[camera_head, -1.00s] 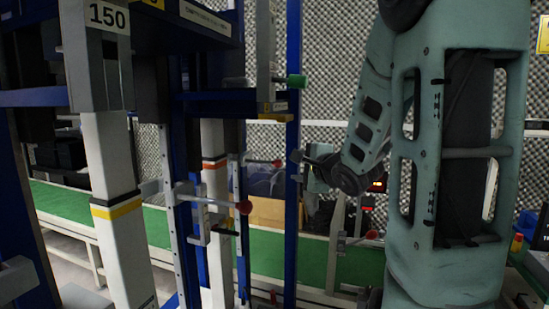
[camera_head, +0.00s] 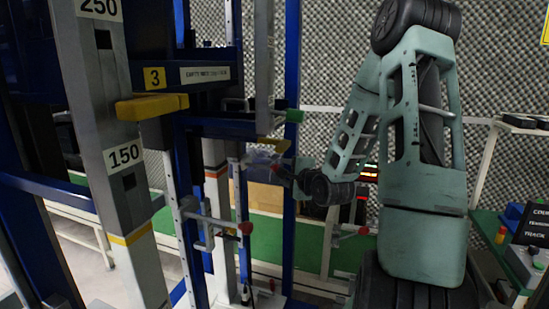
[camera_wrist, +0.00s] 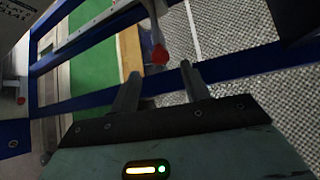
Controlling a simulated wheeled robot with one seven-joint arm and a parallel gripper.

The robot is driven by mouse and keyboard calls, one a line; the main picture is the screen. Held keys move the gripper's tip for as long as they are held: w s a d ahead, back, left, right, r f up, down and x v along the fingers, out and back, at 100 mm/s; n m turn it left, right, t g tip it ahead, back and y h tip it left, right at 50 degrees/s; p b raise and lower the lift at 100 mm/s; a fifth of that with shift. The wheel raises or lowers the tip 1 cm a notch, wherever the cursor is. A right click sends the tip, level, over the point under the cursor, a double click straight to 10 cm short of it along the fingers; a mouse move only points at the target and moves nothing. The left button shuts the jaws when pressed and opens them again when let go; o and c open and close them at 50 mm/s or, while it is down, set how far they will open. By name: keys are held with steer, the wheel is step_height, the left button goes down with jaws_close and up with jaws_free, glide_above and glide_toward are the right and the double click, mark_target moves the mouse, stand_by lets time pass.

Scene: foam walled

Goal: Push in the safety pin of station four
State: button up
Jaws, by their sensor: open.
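My gripper (camera_wrist: 160,70) is open, with its two grey fingers apart and nothing held between them. In the wrist view a red-tipped rod (camera_wrist: 159,54) points at the gap, its red end just beyond the fingertips; I cannot tell whether it touches them. In the head view my gripper (camera_head: 287,174) is small and dark beside the blue post. No label for station four is readable, so I cannot tell for certain which rod is its safety pin.
A yellow "3" label (camera_head: 154,78) marks a near station. Another red-knobbed handle (camera_head: 245,228) sticks out lower on that frame. A blue upright post (camera_head: 291,60) stands close to my gripper. A green-topped bench (camera_head: 268,238) runs behind.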

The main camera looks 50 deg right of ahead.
mark_target(274, 167)
steer(key=x, duration=0.8)
steer(key=shift+w, duration=0.3)
